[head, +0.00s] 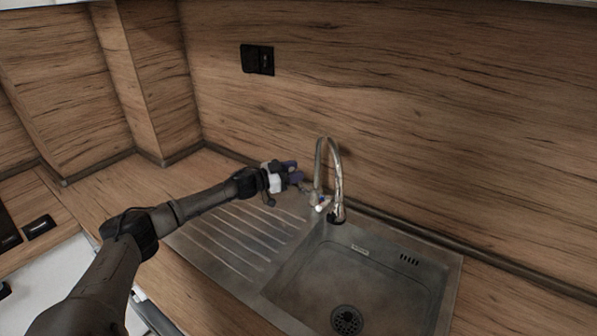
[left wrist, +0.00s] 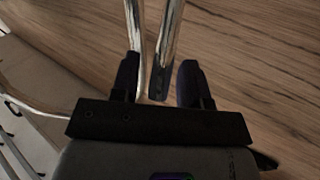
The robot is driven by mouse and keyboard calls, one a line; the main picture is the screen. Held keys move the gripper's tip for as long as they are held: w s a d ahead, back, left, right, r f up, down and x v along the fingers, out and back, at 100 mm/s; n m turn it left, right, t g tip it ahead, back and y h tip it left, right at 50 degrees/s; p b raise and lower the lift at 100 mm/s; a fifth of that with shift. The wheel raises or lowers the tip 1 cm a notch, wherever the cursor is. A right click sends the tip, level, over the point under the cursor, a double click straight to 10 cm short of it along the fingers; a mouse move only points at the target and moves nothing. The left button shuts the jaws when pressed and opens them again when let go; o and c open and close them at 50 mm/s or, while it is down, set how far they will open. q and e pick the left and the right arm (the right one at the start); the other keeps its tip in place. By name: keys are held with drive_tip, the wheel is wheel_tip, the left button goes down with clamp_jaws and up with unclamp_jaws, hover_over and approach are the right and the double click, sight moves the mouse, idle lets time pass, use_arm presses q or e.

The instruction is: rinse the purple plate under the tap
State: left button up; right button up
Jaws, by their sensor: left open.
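The chrome tap (head: 338,180) stands behind the sink basin (head: 300,290), its spout arched. A small lever with a white tip (head: 320,208) is at the left of its base. My left gripper (head: 298,172) is open, just left of the tap and above the drainboard. In the left wrist view, the tap's chrome tubes (left wrist: 164,45) show between and beyond the fingers of the left gripper (left wrist: 158,78); I cannot tell whether they touch. No plate can be made out in either view. My right gripper is not in view.
The ribbed drainboard (head: 225,245) lies left of the basin and looks bare. The basin has a dark drain (head: 346,320) and looks empty. The wooden splashback (head: 450,130) rises close behind the tap, with a black socket (head: 257,59). Worktop to the left is clear.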

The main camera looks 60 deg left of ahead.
use_arm(q)
drive_tip(key=shift+w+d, duration=0.15)
drive_tip(key=shift+w, duration=0.65)
clamp_jaws()
